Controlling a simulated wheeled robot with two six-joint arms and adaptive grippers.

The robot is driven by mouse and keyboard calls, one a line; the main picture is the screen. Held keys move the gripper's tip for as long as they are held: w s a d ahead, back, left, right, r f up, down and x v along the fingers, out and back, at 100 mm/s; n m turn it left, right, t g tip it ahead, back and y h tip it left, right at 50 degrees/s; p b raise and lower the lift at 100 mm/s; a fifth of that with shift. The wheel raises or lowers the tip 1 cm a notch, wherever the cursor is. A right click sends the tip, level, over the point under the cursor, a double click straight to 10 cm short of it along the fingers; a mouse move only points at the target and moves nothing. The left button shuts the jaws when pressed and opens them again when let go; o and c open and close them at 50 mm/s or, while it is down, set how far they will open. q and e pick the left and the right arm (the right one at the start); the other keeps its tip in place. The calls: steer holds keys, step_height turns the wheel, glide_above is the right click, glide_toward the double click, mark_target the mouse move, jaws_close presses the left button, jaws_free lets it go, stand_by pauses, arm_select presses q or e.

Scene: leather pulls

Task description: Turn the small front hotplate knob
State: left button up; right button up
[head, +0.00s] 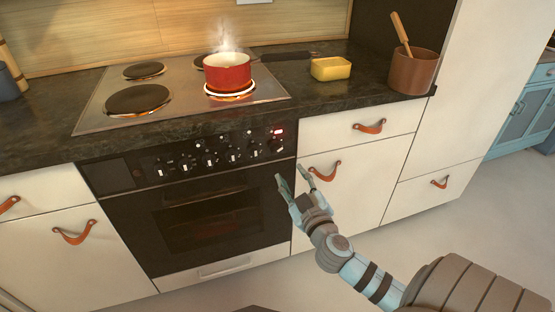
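The control panel (140,170) is a black strip on the oven front, below the dark counter. A row of several small knobs with pale marks (232,157) runs along it; which one belongs to the small front hotplate cannot be read. A red light (278,131) glows near its right end. A red pot (228,75) steams on the glowing front right hotplate (230,93). My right gripper (291,174) is open and empty, its fingers pointing up, below and right of the panel's right end, apart from the knobs. My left gripper is out of view.
A yellow block-like item (331,69) and a brown pot with a wooden utensil (413,71) stand on the counter (365,76) to the right. Leather pulls (370,127) stick out from the drawers. The floor at right is clear.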

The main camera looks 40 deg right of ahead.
mark_target(277, 151)
steer(key=x, duration=1.2)
steer(key=shift+w+b, duration=0.1)
steer(key=shift+b, duration=0.25)
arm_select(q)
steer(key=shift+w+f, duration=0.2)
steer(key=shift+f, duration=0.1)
arm_select(e)
steer(key=c, duration=0.8)
steer(key=shift+c, duration=0.2)
